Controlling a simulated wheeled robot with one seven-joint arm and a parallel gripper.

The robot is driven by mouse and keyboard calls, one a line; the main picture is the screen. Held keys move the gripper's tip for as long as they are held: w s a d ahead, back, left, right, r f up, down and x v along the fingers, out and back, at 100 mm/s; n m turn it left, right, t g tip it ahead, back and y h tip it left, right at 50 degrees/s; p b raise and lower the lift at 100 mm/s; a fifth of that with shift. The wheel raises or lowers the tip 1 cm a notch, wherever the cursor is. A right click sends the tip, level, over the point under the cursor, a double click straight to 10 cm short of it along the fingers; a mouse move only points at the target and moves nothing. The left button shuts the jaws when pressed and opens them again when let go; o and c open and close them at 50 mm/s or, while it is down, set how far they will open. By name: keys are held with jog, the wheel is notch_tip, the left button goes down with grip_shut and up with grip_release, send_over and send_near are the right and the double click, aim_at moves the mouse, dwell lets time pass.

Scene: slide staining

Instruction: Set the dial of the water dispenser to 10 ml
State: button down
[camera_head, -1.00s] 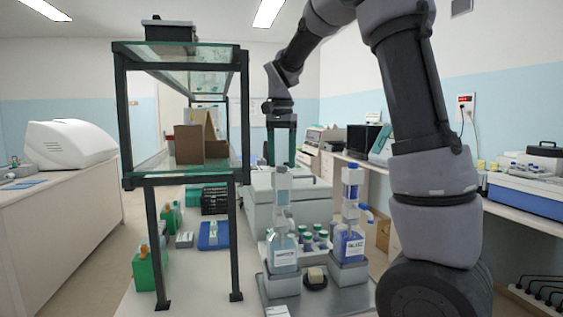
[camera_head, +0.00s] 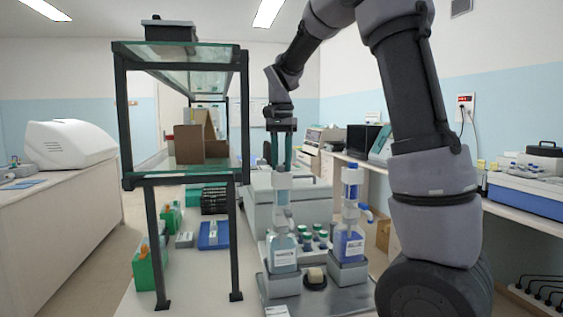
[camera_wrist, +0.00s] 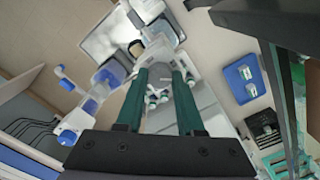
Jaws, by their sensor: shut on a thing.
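The water dispenser (camera_head: 283,248) is a clear bottle with a white label and a pale pump column, standing on a grey block. My gripper (camera_head: 281,167) points straight down over the top of its column. In the wrist view, the green fingers of my gripper (camera_wrist: 160,73) are closed against the sides of a round grey top (camera_wrist: 159,76), the dial. Its markings cannot be read in either view. A second dispenser (camera_head: 350,243) with blue liquid and a blue-banded column stands to the right, apart from my gripper; it also shows in the wrist view (camera_wrist: 97,98).
Several small capped bottles (camera_head: 313,238) stand between and behind the dispensers. A dark round holder (camera_head: 315,277) sits in front. A black-framed glass shelf (camera_head: 240,240) stands close on the left. A blue tray (camera_head: 213,236) lies behind it.

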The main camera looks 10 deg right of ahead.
jog(key=n, duration=0.4)
jog(key=shift+n, duration=2.1)
jog(key=c, duration=0.5)
grip_release()
jog(key=shift+r, duration=0.15)
notch_tip(320, 180, up, 11)
jog(key=shift+f, duration=0.2)
